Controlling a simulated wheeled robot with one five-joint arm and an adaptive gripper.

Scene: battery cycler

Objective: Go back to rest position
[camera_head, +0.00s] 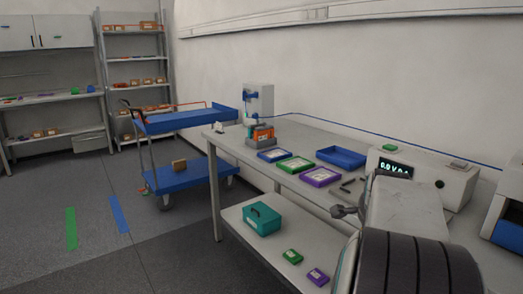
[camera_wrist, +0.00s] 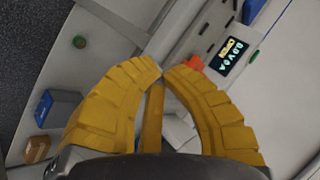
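My gripper (camera_wrist: 161,74) shows in the wrist view with two yellow ribbed fingers. Their tips meet or nearly meet, with nothing visible held between them. In the head view, my arm reaches in at the lower right over the near part of the workbench (camera_head: 335,143); I cannot make out the fingers there. The cycler (camera_head: 425,178) with a lit display stands beyond my arm on the bench, and its display (camera_wrist: 235,50) also shows at the upper right of the wrist view.
A blue tray (camera_head: 341,157), a green tray (camera_head: 296,164) and a purple tray (camera_head: 320,177) lie on the bench. A teal box (camera_head: 262,219) stands on the lower shelf. A blue cart (camera_head: 186,121) stands past the bench's far end. The floor at left is clear.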

